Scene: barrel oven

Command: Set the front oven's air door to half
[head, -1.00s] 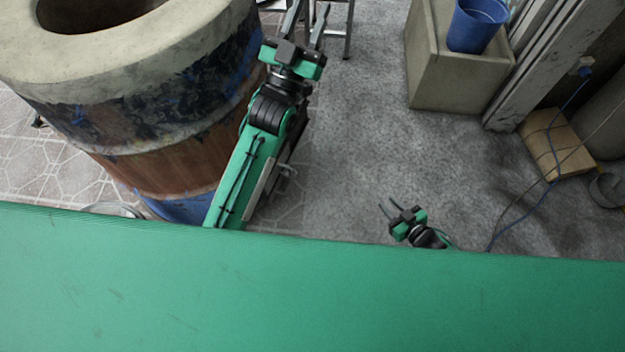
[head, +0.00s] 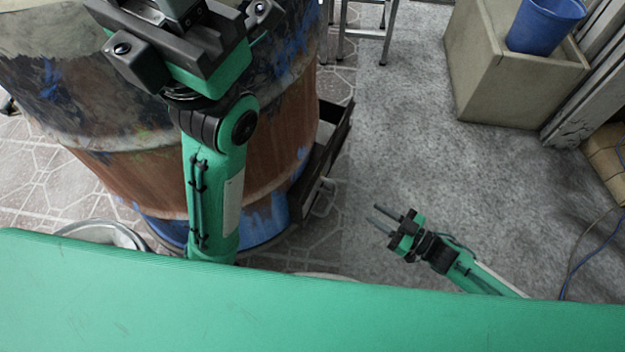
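The barrel oven (head: 270,120) stands at the left, rusty brown with black and blue patches. A dark metal fitting (head: 332,150) sticks out low on its right side. A small pale piece shows on the fitting; I cannot tell if this is the air door or how it is set. My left gripper (head: 180,45) is large at the top left, in front of the barrel's upper part; its fingertips are not visible. My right gripper (head: 383,218) is low, right of the fitting and apart from it. Its two fingers are spread and empty.
A concrete block (head: 500,80) with a blue bucket (head: 545,25) stands at the upper right. Metal stand legs (head: 370,32) are at the top middle. A wooden piece and cables lie at the right. The grey floor (head: 420,150) between is clear.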

